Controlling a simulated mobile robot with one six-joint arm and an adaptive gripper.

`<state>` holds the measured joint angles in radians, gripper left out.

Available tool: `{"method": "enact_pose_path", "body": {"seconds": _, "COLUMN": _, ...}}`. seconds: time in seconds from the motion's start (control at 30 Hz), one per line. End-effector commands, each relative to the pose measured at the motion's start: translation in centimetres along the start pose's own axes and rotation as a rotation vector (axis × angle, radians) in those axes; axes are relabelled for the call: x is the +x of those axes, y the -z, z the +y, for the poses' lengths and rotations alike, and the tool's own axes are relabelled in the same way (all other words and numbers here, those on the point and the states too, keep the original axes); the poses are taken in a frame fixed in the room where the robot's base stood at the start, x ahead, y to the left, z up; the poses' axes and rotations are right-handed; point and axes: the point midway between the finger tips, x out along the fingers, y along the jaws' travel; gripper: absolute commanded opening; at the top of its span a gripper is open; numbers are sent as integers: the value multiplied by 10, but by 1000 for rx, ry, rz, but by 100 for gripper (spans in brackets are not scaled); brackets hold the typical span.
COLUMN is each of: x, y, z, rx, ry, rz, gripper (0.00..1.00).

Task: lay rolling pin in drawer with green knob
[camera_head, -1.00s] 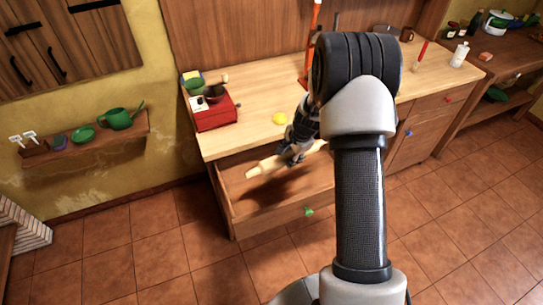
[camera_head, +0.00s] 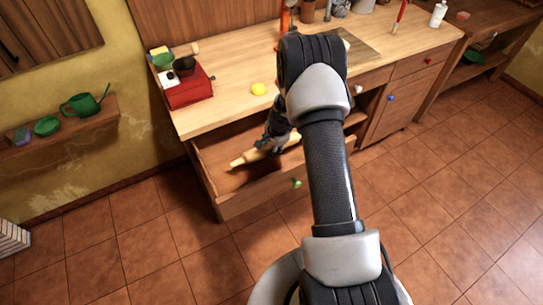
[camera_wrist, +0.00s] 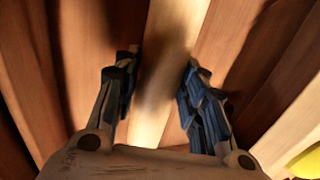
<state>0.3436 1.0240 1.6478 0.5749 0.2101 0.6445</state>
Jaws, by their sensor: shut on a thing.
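The rolling pin (camera_head: 243,158) is pale wood and lies roughly level inside the open drawer's outline, low over its floor. The drawer (camera_head: 258,198) is pulled out under the left end of the counter, with a green knob (camera_head: 297,183) on its front. My gripper (camera_head: 267,147) is shut on the rolling pin. In the wrist view, the two fingers (camera_wrist: 160,65) stand on either side of the pale pin (camera_wrist: 172,40). My arm hides part of the drawer's right side. I cannot tell whether the pin touches the drawer floor.
A red box (camera_head: 190,91) with dishes stands at the counter's left end. The drawer's rim surrounds the gripper. Part of the drawer floor left of the pin is clear.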

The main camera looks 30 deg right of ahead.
Motion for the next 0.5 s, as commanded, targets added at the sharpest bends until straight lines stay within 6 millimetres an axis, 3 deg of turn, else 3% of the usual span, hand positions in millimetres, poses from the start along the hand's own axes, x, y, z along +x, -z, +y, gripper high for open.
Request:
{"method": "enact_pose_path", "body": {"seconds": 0.33, "x": 40, "y": 0, "z": 13, "rx": 2, "ry": 0, "rz": 0, "gripper": 2}}
{"method": "enact_pose_path", "body": {"seconds": 0.5, "x": 41, "y": 0, "z": 12, "rx": -1, "ry": 2, "rz": 1, "gripper": 2}}
